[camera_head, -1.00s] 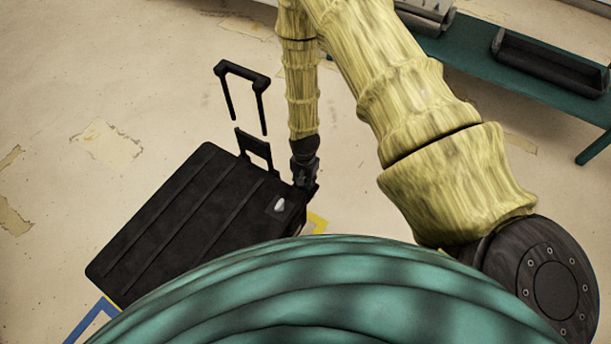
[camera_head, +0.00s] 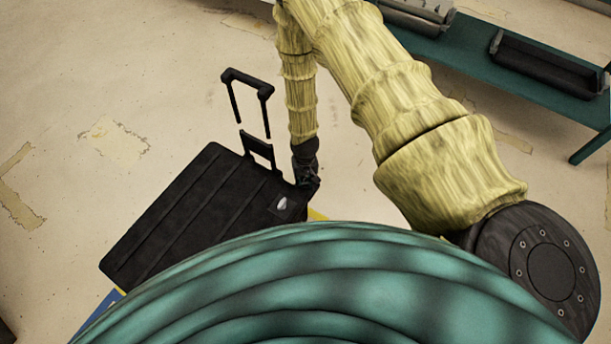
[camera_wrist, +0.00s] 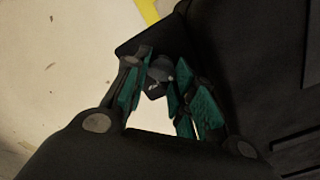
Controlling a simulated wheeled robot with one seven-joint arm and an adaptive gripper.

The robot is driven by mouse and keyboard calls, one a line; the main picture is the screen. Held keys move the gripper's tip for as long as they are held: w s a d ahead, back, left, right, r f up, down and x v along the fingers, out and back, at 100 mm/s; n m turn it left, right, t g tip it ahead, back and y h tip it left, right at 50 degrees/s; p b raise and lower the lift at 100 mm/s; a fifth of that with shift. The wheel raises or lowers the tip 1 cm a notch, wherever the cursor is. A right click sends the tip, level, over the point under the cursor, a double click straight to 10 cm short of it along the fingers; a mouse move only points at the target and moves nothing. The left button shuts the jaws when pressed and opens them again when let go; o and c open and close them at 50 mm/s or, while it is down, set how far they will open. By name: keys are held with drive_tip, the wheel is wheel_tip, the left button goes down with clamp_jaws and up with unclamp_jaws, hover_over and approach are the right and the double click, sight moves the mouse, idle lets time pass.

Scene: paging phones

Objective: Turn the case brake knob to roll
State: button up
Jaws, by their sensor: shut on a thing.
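The black case (camera_head: 190,212) lies on the floor in the head view, with its pull handle (camera_head: 246,84) extended at the far end. My gripper (camera_head: 306,180) is at the case's right corner, pointing down. In the wrist view my gripper (camera_wrist: 160,95) has its green-padded fingers around a small dark knob (camera_wrist: 160,70) with a pale mark on it. The knob sits on a dark plate (camera_wrist: 148,48) beside the case (camera_wrist: 250,60). The fingers are shut on the knob. In the head view the knob is hidden behind my gripper.
A green bench (camera_head: 480,66) with dark trays (camera_head: 545,68) stands at the upper right. Yellow and blue floor markings (camera_head: 100,312) show around the case. The floor (camera_head: 120,60) to the left of the case is open.

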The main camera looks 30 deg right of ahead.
sight(305, 183)
drive_tip(key=shift+w+a, duration=0.1)
idle(0.4)
drive_tip(key=o, duration=0.8)
drive_tip(key=shift+c, duration=0.2)
drive_tip(key=shift+r, duration=0.1)
wheel_tip(305, 183, up, 12)
idle(0.4)
